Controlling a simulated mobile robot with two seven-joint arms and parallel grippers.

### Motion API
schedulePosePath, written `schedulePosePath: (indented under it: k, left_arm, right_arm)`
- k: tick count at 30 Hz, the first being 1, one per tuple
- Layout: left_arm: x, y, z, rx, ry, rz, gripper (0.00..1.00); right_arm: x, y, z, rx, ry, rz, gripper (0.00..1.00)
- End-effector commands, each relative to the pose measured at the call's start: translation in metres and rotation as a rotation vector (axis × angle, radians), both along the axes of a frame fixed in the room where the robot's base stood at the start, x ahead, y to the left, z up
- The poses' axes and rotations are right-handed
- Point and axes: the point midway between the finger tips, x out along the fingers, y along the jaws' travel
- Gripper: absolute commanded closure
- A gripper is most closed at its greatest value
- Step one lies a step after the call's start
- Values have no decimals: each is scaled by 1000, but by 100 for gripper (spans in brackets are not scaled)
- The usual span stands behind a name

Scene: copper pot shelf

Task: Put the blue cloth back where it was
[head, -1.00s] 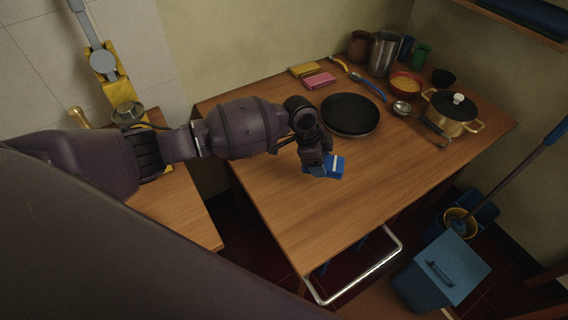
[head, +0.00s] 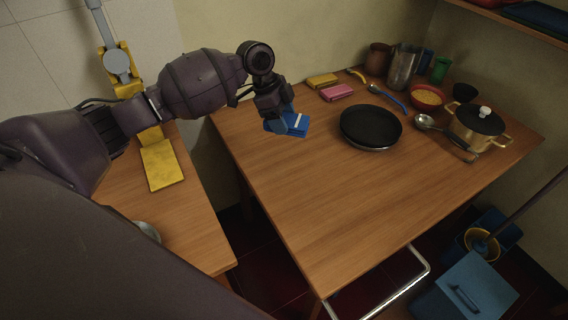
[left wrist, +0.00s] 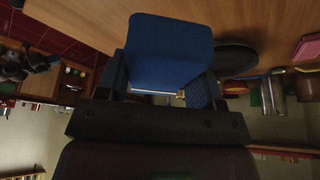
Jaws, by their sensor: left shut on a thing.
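The folded blue cloth (head: 298,123) with a white stripe is at the back left part of the wooden table, left of the black pan (head: 371,126). My left gripper (head: 279,116) is shut on it, pointing down. Whether the cloth touches the tabletop or hangs just above it, I cannot tell. In the left wrist view the blue cloth (left wrist: 170,48) fills the space between the fingers. A yellow folded cloth (head: 322,81) and a pink folded cloth (head: 337,92) lie near the wall, to the right of my gripper. My right gripper is not in view.
The wooden table (head: 310,210) is bare at its front and middle. A ladle (head: 440,129), a gold pot with black lid (head: 477,127), a red bowl (head: 427,97) and a metal container (head: 403,68) stand to the right. A side table (head: 185,215) stands left, across a gap.

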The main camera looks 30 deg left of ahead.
Motion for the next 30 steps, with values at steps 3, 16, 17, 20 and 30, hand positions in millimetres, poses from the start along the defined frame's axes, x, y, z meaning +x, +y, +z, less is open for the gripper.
schedulePosePath:
  k: [3,16,17,20,30]
  left_arm:
    - [-1,0,-31,-1,6,2,61]
    - [0,0,-112,0,3,1,61]
    - [0,0,-114,1,2,1,61]
    - [0,0,-119,0,0,2,61]
    - [-1,0,-155,-1,5,2,61]
  right_arm:
    - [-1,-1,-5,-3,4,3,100]
    - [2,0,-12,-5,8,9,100]
    - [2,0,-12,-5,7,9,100]
    - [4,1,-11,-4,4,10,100]
    - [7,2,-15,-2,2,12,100]
